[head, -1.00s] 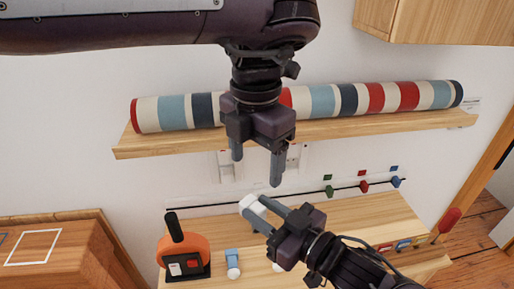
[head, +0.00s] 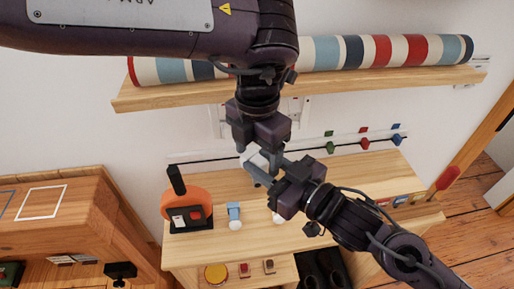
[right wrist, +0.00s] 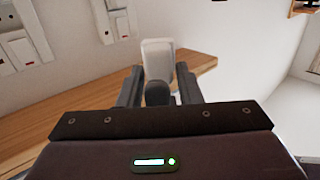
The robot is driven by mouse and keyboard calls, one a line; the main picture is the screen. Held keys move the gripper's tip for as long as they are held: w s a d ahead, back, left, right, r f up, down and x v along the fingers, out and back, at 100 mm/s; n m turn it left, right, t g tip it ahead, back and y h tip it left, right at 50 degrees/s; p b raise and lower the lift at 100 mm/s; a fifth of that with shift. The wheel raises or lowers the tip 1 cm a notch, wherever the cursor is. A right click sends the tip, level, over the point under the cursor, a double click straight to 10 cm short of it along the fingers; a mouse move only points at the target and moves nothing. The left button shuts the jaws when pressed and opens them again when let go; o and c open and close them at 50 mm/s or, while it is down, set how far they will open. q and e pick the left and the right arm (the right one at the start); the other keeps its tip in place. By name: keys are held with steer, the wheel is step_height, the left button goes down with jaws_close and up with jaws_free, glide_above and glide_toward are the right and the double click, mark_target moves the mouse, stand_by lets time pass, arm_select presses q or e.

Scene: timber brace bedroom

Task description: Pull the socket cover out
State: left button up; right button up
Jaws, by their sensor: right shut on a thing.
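My right gripper (head: 270,170) is shut on a small white piece (head: 256,158), probably the socket cover, held out in front of the wall above the bench. In the right wrist view the white piece (right wrist: 157,58) stands up between the fingers, with a dark rounded part (right wrist: 157,93) at its base. My left gripper (head: 257,148) comes down from above with fingers apart, close to the white piece; whether it touches it is unclear. White wall sockets (head: 216,121) sit under the shelf, partly hidden by my left gripper; they also show in the right wrist view (right wrist: 22,47).
A striped roll (head: 382,50) lies on the wall shelf (head: 160,97) above. The bench (head: 330,215) holds an orange round thing with a black handle (head: 185,203) and a blue-and-white piece (head: 234,214). Coloured clips (head: 363,142) hang on a line at right.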

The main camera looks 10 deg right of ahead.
arm_select(q)
steer(key=c, duration=1)
arm_select(e)
steer(key=o, duration=1.1)
steer(key=shift+c, duration=0.2)
steer(key=shift+f, duration=0.1)
